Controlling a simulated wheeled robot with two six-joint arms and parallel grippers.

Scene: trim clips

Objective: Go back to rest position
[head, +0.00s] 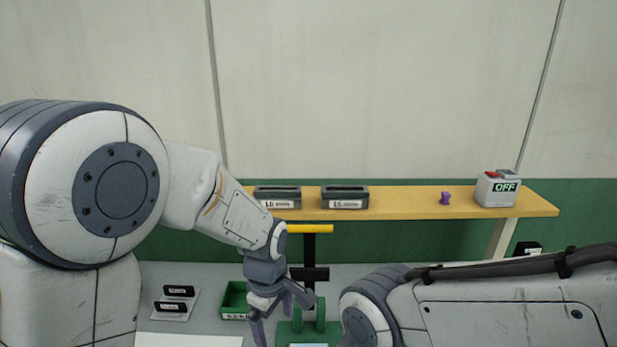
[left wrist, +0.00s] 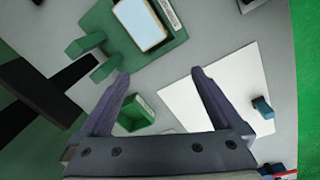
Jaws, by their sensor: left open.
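My left gripper (head: 283,310) hangs over the worktop in the head view, fingers pointing down, beside the green fixture (head: 297,329). In the left wrist view the left gripper (left wrist: 160,74) is open, with nothing between its fingers. The green fixture (left wrist: 172,45) with a pale screen lies beyond the fingertips there. A small green bin (head: 234,301) stands left of the gripper; it also shows in the wrist view (left wrist: 147,104), seen between the fingers. My right arm comes in at lower right; its gripper is out of the picture.
A yellow handle (head: 310,229) on a black post stands behind the fixture. A wooden shelf (head: 405,204) carries two grey bins (head: 278,193), a purple piece (head: 445,198) and a box reading OFF (head: 496,190). Black clips (head: 171,307) lie at left. A white sheet (left wrist: 225,85) holds a blue piece (left wrist: 263,107).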

